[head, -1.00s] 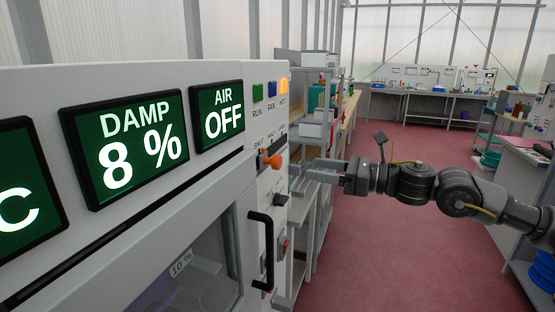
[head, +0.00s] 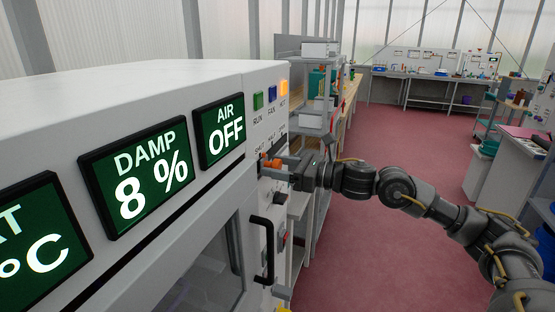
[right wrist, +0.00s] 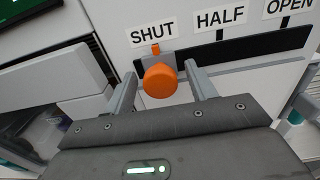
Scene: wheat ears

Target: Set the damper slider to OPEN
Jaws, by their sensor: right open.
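The damper slider has an orange knob (right wrist: 160,80) with a small orange pointer under the SHUT mark (right wrist: 153,34) in the right wrist view. Its dark slot (right wrist: 260,45) runs right past HALF (right wrist: 220,18) to OPEN (right wrist: 288,6). My right gripper (right wrist: 163,84) is open, with one finger on each side of the knob; I cannot tell whether they touch it. In the head view the knob (head: 271,163) shows at the cabinet's front, partly hidden by my right gripper (head: 272,169). My left gripper is not in view.
The white cabinet (head: 130,75) has displays reading DAMP 8 % (head: 140,180) and AIR OFF (head: 220,132). A black door handle (head: 264,250) sticks out below the slider. Shelves (head: 318,120) stand beyond the cabinet. The red floor (head: 400,140) to the right is clear.

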